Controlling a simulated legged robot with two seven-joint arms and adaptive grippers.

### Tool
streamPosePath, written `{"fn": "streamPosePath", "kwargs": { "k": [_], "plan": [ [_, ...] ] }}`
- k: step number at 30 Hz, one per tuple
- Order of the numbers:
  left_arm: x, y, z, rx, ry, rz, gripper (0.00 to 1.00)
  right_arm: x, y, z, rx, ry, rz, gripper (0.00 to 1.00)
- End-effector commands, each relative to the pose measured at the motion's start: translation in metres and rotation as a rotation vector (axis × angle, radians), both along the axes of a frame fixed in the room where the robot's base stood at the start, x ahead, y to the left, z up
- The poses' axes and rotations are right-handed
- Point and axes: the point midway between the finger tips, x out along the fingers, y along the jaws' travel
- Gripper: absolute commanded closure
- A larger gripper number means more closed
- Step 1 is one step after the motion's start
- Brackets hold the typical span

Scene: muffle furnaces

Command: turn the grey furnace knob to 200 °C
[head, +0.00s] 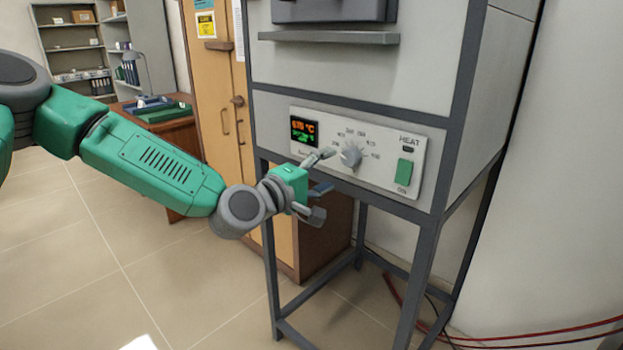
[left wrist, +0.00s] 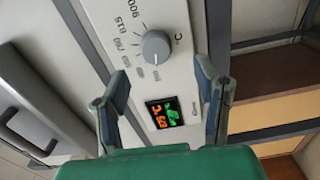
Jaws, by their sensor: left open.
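The grey furnace knob (head: 351,157) sits in the middle of the furnace's control panel (head: 377,185), ringed by temperature marks. In the left wrist view the knob (left wrist: 155,46) shows beyond the fingertips, clear of both. The lit display (head: 304,130) left of the knob has an orange upper line, which seems to read 675 °C, and a green lower line too small to read. My left gripper (head: 322,185) is open and empty, just left of and below the knob. In the left wrist view its fingers (left wrist: 163,85) frame the display (left wrist: 165,113). My right gripper is not in view.
A green switch (head: 404,172) marked ON sits right of the knob under the HEAT label. The furnace stands on a dark metal frame (head: 423,270). A wooden cabinet (head: 215,95) and a desk (head: 165,135) stand behind. Red cables (head: 540,332) lie on the floor at right.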

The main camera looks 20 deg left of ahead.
Motion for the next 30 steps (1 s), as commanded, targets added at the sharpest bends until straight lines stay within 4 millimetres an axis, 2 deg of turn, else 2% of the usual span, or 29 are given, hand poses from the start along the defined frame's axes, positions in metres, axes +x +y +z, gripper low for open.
{"fn": "streamPosePath", "kwargs": {
  "k": [3,9,26,29,30],
  "plan": [
    [-0.022,0.009,0.0,-0.002,0.002,0.0,0.44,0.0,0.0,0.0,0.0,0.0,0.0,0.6],
    [-0.043,0.017,-0.002,0.0,0.003,-0.001,0.44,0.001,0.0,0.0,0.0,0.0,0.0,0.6],
    [-0.047,0.017,-0.003,0.003,0.004,-0.002,0.44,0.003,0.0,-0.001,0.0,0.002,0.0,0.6],
    [-0.051,0.011,-0.016,0.029,0.031,-0.016,0.44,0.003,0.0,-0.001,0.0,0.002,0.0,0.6],
    [-0.054,0.006,-0.028,0.056,0.052,-0.03,0.44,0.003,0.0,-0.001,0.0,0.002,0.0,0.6]
  ]
}}
